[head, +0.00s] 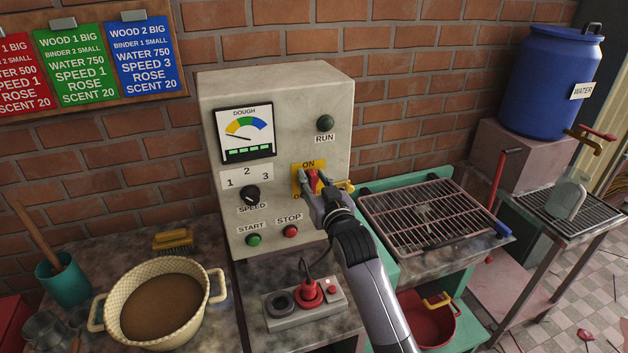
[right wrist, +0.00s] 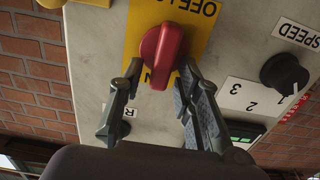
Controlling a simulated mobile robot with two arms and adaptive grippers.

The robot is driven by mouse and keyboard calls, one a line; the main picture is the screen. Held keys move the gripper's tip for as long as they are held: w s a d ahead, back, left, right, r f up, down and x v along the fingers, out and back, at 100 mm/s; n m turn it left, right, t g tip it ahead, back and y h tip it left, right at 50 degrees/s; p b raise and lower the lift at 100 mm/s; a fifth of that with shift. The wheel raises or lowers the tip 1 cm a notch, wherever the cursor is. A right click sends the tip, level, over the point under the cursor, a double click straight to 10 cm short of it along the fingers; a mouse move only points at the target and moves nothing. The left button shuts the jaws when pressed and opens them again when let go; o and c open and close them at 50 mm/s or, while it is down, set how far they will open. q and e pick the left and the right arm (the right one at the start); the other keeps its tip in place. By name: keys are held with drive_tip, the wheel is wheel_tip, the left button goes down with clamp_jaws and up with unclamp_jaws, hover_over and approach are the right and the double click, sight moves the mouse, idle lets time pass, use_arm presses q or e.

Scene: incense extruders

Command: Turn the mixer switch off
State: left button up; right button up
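The mixer switch is a red knob (right wrist: 162,55) on a yellow plate (right wrist: 128,30) marked ON and OFF, on the front of the grey control box (head: 226,92). The right wrist view is upside down; there one end of the knob overlaps the ON label. In the head view the knob is mostly hidden behind my right gripper (head: 312,186). In the right wrist view the right gripper (right wrist: 160,92) is open, with one finger on each side of the knob; whether they touch it I cannot tell. My left gripper is not in view.
Beside the switch are the speed knob (head: 250,195), green start button (head: 253,240), red stop button (head: 291,231) and dark green RUN lamp (head: 325,123).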

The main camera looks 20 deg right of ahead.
clamp_jaws()
idle(0.5)
drive_tip(key=n, duration=0.1)
drive_tip(key=n+p, duration=0.1)
drive_tip(key=n, duration=0.1)
drive_tip(key=shift+a, duration=0.25)
drive_tip(key=shift+a+f+n+p, duration=0.3)
drive_tip(key=shift+n+p, duration=0.2)
drive_tip(key=shift+n, duration=2)
drive_tip(key=shift+a+f+n+p, duration=0.15)
drive_tip(key=shift+f+n+p, duration=0.3)
drive_tip(key=shift+n, duration=2.05)
drive_tip(key=shift+a+f+n+p, duration=0.25)
drive_tip(key=shift+n+p, duration=0.3)
drive_tip(key=shift+n, duration=1.95)
